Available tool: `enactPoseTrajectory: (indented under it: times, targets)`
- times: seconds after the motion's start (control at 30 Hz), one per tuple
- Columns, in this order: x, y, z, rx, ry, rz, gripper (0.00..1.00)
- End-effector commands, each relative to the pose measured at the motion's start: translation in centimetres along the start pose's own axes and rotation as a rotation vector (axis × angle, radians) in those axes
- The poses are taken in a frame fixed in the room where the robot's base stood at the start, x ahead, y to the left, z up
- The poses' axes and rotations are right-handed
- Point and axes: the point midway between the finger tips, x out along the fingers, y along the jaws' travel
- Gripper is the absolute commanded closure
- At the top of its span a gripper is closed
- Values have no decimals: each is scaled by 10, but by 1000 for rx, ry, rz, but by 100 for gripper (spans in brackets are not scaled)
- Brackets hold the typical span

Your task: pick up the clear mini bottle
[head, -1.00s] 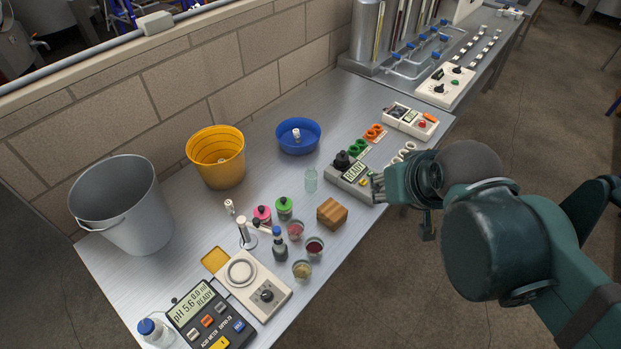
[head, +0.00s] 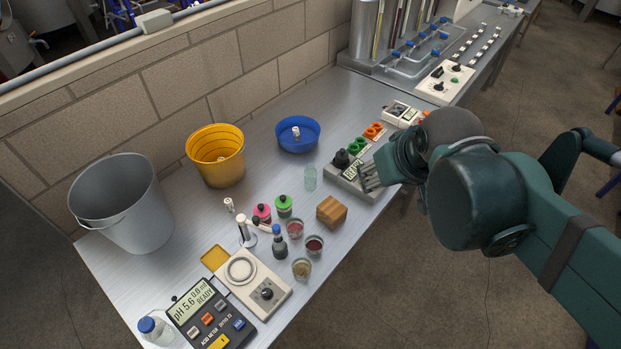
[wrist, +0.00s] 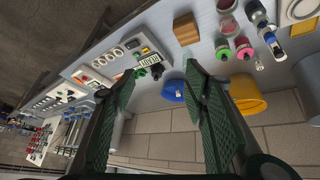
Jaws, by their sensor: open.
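The clear mini bottle (head: 310,178) is a small, pale greenish, see-through bottle standing upright on the steel bench, left of the grey READY device. In the wrist view the bottle (wrist: 187,55) shows faintly beyond the fingertips, close to the right finger, partly hidden. My gripper (head: 368,177) is over the READY device at the bench's right side, to the right of the bottle and apart from it. In the wrist view my gripper (wrist: 163,78) has its two green fingers spread wide with nothing between them.
The READY device (head: 345,178) stands between gripper and bottle. A wooden block (head: 331,211), green-capped jar (head: 284,206) and small cups of samples (head: 295,229) stand nearer the front. A blue bowl (head: 298,135) and yellow bucket (head: 216,157) are behind. Bench around the bottle is clear.

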Motion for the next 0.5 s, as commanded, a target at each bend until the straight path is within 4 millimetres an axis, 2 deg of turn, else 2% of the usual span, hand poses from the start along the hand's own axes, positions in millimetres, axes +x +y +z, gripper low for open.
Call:
enactPoseTrajectory:
  times: [0.5]
  targets:
    - [37,-10,-50,-324,-100,-52,55]
